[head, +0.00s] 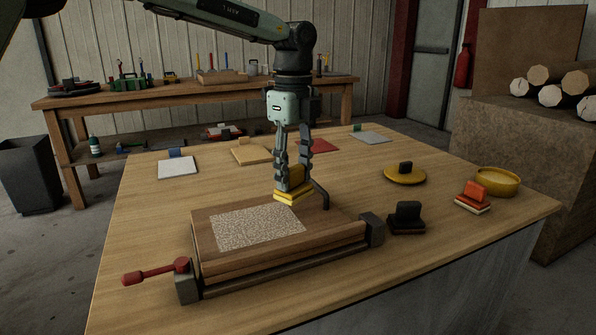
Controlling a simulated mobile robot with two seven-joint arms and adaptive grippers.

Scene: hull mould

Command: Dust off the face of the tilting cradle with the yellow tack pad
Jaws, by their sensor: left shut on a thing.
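The tilting cradle (330,226) is a wooden block in a dark metal frame, lying nearly flat at the front of the table. A pale speckled patch (258,229) covers much of the left and middle of its face; the wood to the right is bare. A red-handled crank (150,274) sticks out at its left. My left gripper (294,176) points down, shut on the yellow tack pad (293,197) at the cradle's far edge. I cannot tell whether the pad touches the wood. My right gripper is out of view.
Behind the cradle lie a white pad (178,169), a tan board (262,155), a red sheet (316,147) and a grey sheet (371,138). To the right are a black block (407,218), a yellow disc (405,176), an orange-topped pad (473,198) and a yellow bowl (497,182).

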